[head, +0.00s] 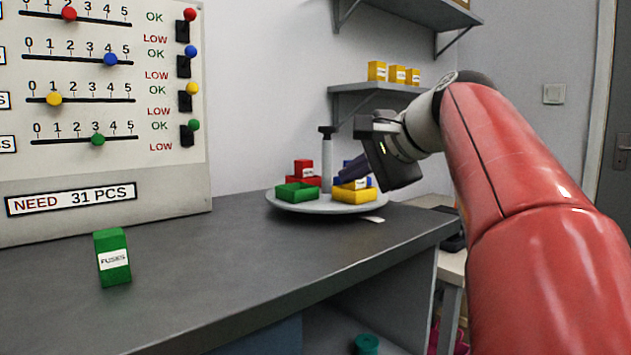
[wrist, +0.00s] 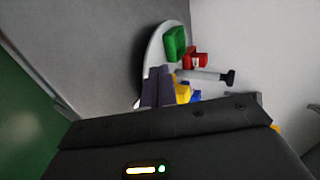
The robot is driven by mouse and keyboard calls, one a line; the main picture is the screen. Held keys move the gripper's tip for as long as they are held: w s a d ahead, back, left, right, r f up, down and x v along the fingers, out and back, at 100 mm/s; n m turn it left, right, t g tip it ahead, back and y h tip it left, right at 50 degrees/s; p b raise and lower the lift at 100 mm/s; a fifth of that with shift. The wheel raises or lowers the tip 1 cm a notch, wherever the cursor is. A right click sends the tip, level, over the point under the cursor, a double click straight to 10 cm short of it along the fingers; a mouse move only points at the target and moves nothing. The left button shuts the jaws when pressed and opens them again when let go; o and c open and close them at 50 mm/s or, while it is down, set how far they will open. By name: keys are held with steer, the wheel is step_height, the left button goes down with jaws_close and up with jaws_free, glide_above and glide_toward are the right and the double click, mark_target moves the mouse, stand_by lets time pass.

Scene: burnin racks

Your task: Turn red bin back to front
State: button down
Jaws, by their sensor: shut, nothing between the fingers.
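The red bin (head: 312,181) sits at the back left of a round pale turntable (head: 290,206), partly hidden behind the green bin (head: 296,192); a red box (head: 303,168) shows above it. The wrist view also shows the red bin (wrist: 201,63) beyond the green bin (wrist: 174,44). A yellow bin (head: 357,194) is at the front right, with a blue bin (head: 349,180) mostly hidden behind it. My gripper (head: 342,173) is shut and empty, its fingers over the turntable's right side near the yellow and blue bins. Whether the fingers touch anything cannot be told.
A grey post with a black top (head: 326,132) rises from the turntable. A green fuses box (head: 113,258) stands on the dark counter (head: 230,265), which is largely clear. A slider panel (head: 160,190) stands at left. Yellow boxes (head: 397,75) sit on a wall shelf.

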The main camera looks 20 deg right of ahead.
steer(key=b, duration=0.1)
glide_toward(295, 195)
steer(key=f, duration=0.1)
steer(key=w+f, duration=0.2)
steer(key=shift+a+f, duration=0.25)
steer(key=shift+a, duration=0.05)
steer(key=shift+w+a+r, duration=0.1)
steer(key=shift+w+a, duration=0.1)
steer(key=shift+w, duration=0.35)
steer(key=shift+w+a+r, duration=0.1)
steer(key=shift+w+a, duration=0.1)
steer(key=shift+w, duration=0.35)
steer(key=shift+w+a+p, duration=0.2)
steer(key=shift+w+p, duration=0.1)
steer(key=shift+w, duration=0.2)
steer(key=shift+a, duration=0.1)
